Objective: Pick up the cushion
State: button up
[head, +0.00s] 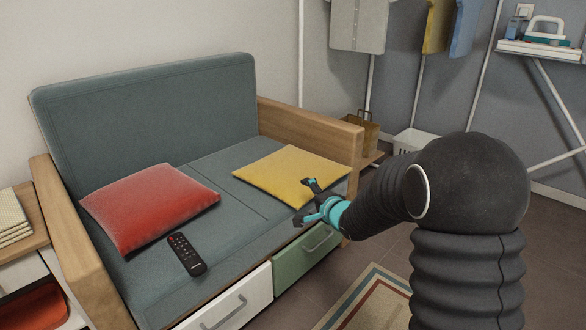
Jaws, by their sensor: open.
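A red cushion (150,205) lies on the left part of the grey-blue sofa seat, tilted up a little toward the backrest. A yellow cushion (291,174) lies flat on the right part of the seat, close to the wooden armrest. My gripper (306,202) is open and empty, with dark fingertips and teal parts. In the picture it overlaps the front edge of the yellow cushion. I cannot tell whether it touches the cushion. My arm comes in from the right and hides a little of the cushion's front right edge.
The sofa (220,285) has wooden armrests (322,131) and drawers below, one white (232,306), one green (300,262). A black remote (187,254) lies near the red cushion. A striped rug (366,297) lies in front. An ironing board (540,50) stands at the back right.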

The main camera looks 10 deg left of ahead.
jog(key=b+x, duration=0.1)
jog(key=x, duration=0.9)
jog(key=shift+r, duration=0.1)
jog(key=shift+r, duration=0.1)
jog(key=c, duration=1.2)
jog(key=shift+r+p, duration=1.7)
jog(key=shift+r, duration=3.3)
jog(key=shift+c, duration=0.6)
notch_tip(320, 180, up, 9)
jog(key=p, duration=0.9)
send_over(300, 190)
jog(key=w+a, duration=0.1)
jog(key=w, duration=0.1)
jog(key=shift+w+a+r, duration=0.1)
jog(key=shift+a, duration=0.05)
jog(key=shift+f+b, duration=2.35)
jog(key=shift+f, duration=2.3)
